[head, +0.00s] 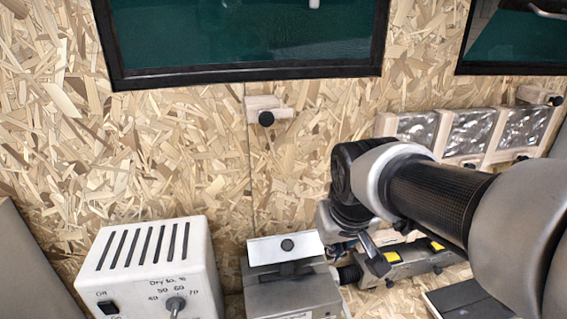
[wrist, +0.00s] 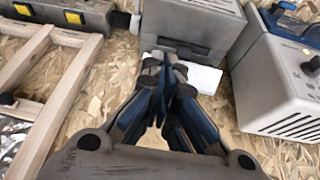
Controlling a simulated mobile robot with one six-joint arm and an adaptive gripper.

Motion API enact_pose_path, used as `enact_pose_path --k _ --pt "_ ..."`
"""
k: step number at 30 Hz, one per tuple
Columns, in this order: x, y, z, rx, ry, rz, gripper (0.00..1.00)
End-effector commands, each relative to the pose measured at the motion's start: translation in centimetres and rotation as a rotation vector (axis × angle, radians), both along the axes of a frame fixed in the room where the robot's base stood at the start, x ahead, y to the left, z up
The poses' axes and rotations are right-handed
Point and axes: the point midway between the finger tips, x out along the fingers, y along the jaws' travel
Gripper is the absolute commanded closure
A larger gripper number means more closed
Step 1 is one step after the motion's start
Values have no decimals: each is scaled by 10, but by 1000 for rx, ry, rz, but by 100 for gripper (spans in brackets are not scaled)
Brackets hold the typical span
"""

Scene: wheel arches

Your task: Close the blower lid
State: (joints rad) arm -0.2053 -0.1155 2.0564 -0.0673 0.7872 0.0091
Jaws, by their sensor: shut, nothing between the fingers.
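The blower is a grey metal box (head: 292,292) at the bottom middle of the head view. Its white lid (head: 262,252), with a dark round knob, shows along the box's back edge, raised and open, with a dark gap below it. In the wrist view the box (wrist: 205,22) is at the top and the white lid (wrist: 207,78) is below it, partly hidden by my fingers. My gripper (head: 345,248) is beside the lid's right end in the head view. Its fingertips (wrist: 165,66) are together and empty, overlapping the lid in the wrist view; contact cannot be told.
A white dryer unit (head: 150,262) with slots and a dial stands left of the blower. A grey case with yellow catches (head: 405,264) lies to the right, below my arm. A wooden frame with foil panels (head: 468,133) leans at the right.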

Motion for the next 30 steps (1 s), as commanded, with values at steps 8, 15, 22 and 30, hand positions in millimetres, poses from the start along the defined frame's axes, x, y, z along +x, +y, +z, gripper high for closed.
enact_pose_path --k 8,15,22,30 --pt "104 83 39 -29 -5 138 100" --pt "132 113 31 -36 -12 183 100" --pt "142 115 4 -36 -12 184 100" --pt "166 120 -49 -36 -10 183 100"
